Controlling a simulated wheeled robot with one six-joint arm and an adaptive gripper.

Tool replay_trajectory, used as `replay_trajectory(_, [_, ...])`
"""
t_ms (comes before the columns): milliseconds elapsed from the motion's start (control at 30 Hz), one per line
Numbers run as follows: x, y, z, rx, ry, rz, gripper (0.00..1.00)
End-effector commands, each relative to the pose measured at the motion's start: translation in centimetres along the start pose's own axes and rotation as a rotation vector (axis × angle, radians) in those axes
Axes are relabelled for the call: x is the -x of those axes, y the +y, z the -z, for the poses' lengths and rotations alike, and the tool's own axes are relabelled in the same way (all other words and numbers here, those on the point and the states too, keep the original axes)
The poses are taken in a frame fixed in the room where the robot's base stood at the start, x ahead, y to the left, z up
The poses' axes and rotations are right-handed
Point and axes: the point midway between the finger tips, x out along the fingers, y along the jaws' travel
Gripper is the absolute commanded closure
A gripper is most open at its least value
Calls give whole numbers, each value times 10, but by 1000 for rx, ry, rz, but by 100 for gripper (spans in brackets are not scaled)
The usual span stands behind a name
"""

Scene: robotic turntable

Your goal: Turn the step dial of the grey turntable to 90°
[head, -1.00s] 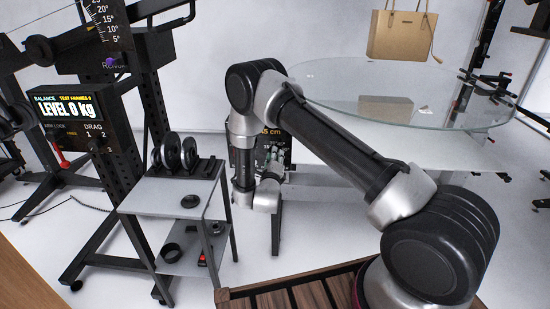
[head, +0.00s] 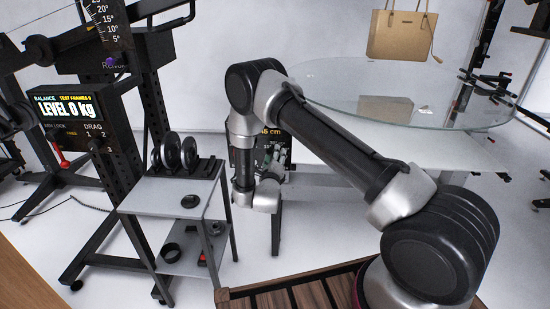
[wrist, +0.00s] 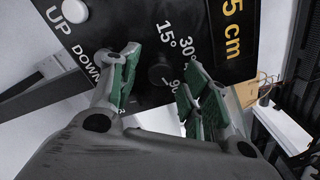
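The step dial (wrist: 158,74) is a small dark round knob on a black panel (wrist: 125,25), with the labels 15°, 30° and 90 around it in the wrist view. I cannot make out which label it points at. My gripper (wrist: 160,66) is open, with its green-padded fingers on either side of the dial and gaps showing between pads and dial. In the head view my gripper (head: 272,163) is small, just in front of the panel, which reads 45 cm (head: 268,131). The turntable's round glass top (head: 345,92) lies behind my arm.
The panel also carries white round buttons by UP (wrist: 75,11) and DOWN (wrist: 33,82). A tan handbag (head: 398,38) shows above the glass. A grey cart (head: 165,196) with black discs stands left of my gripper, beside a balance rig with a display (head: 68,108).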

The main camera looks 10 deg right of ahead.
Motion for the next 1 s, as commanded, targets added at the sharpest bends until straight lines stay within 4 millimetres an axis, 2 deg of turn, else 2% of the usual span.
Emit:
replay_trajectory(233, [1, 0, 0, 0, -1, 1, 53])
replay_trajectory(333, [10, 0, 0, 0, 0, -1, 53])
replay_trajectory(467, [34, 1, -1, 2, -2, -3, 53])
replay_trajectory(700, [88, 1, -1, 2, -3, -2, 53])
replay_trajectory(833, [108, 1, 0, 1, -1, -2, 53])
replay_trajectory(1000, [119, 0, 0, 0, -1, 1, 53])
